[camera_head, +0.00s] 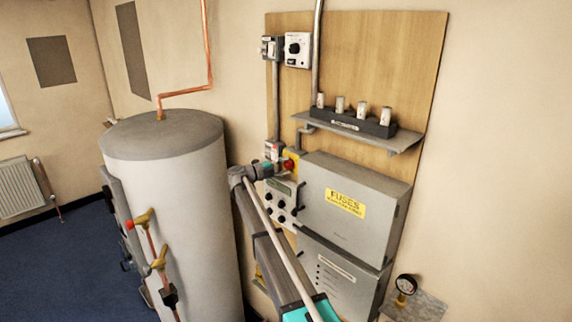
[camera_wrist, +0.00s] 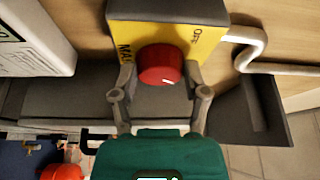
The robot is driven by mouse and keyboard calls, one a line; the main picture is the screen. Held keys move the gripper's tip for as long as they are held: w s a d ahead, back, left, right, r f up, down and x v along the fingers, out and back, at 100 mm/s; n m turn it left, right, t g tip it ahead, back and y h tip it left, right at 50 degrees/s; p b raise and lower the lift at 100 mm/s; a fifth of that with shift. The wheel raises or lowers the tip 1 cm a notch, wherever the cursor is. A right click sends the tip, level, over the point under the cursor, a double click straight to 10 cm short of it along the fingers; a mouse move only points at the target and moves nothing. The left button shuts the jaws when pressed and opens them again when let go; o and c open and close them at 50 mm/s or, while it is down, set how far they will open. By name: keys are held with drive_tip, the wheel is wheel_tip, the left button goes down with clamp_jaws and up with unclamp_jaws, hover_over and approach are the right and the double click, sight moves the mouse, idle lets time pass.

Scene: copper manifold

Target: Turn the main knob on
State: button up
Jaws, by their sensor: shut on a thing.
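The main knob (camera_wrist: 160,62) is red and round, with a short white mark on its face. It sits on a yellow plate (camera_wrist: 205,42) lettered "MAIN", partly hidden, and "OFF"; the letters stand sideways in the wrist view. My gripper (camera_wrist: 160,78) has one finger on each side of the knob and is shut on it. In the head view the red knob (camera_head: 289,165) shows beside the end of my arm, left of the fuse box. My gripper's fingers are hard to make out there.
A grey fuse box (camera_head: 385,205) with a yellow label stands right of the knob. A panel of black dials (camera_head: 281,201) is just below it. A shelf (camera_head: 390,146) with several white fuses is above. A large grey tank (camera_head: 185,205) stands close on the left.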

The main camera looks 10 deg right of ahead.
idle(0.5)
drive_tip(key=o, duration=1.2)
drive_tip(key=shift+w+f, duration=0.1)
drive_tip(key=shift+c, duration=0.2)
